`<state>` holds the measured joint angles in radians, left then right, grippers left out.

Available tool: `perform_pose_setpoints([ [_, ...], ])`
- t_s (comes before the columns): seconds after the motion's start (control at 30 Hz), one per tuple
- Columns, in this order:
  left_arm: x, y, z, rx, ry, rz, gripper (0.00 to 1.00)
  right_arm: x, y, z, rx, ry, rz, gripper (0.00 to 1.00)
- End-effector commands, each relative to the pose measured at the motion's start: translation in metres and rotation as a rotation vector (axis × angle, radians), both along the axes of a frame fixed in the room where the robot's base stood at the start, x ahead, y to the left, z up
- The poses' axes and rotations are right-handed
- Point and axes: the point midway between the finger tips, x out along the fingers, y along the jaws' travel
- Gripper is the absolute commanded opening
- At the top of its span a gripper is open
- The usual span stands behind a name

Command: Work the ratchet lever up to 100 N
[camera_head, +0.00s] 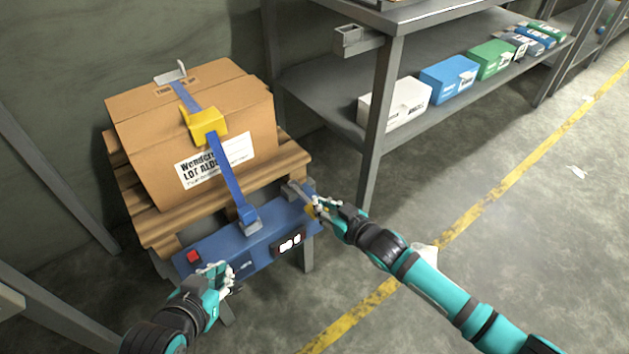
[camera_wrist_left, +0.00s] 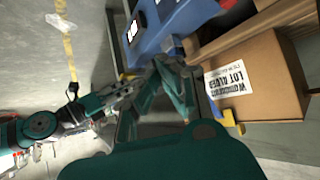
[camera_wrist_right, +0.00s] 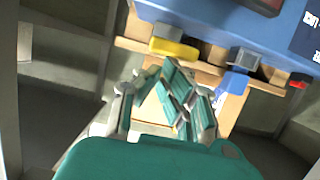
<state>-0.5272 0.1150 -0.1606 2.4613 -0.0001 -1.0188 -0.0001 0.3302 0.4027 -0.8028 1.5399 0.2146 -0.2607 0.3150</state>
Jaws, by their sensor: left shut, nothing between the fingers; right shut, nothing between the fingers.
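The blue tensioner unit (camera_head: 240,246) is fixed along the front of the pallet, with a small display (camera_head: 289,243) whose digits I cannot read. The ratchet lever (camera_head: 298,192), grey with a yellow grip, is at its right end. The yellow grip (camera_wrist_right: 174,48) shows in the right wrist view, just beyond my fingertips. My right gripper (camera_head: 318,206) is shut and empty beside the lever; I cannot tell whether it touches it. My left gripper (camera_head: 226,274) is shut and empty in front of the unit's left part. A blue strap (camera_head: 229,182) runs over the carton (camera_head: 150,128) to the unit.
A red button (camera_head: 194,257) is on the unit's left. The wooden pallet (camera_head: 160,232) carries the carton, with a yellow block (camera_head: 205,125) on the strap. A grey shelf (camera_head: 330,105) with several boxes stands at the right, its post close to my right arm. The floor in front is open.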

Motion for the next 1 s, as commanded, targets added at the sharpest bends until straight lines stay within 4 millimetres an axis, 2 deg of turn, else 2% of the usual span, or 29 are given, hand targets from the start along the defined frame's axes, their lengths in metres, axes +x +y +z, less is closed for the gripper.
perform_pose_setpoints([
  [0.03,0.000,0.000,0.000,0.000,0.000,0.000,0.00,-0.002,-0.001,-0.006,-0.007,0.011,-0.001,0.00],
  [0.67,-0.001,0.001,-0.001,0.003,0.010,0.001,0.00,-0.003,-0.002,-0.007,-0.011,0.016,-0.002,0.00],
  [0.87,-0.028,0.010,-0.018,0.037,0.168,0.011,0.00,-0.002,-0.002,0.001,-0.010,0.014,-0.003,0.00],
  [1.0,-0.057,0.020,-0.031,0.070,0.323,0.023,0.00,-0.001,-0.002,0.009,-0.008,0.011,-0.003,0.00],
])
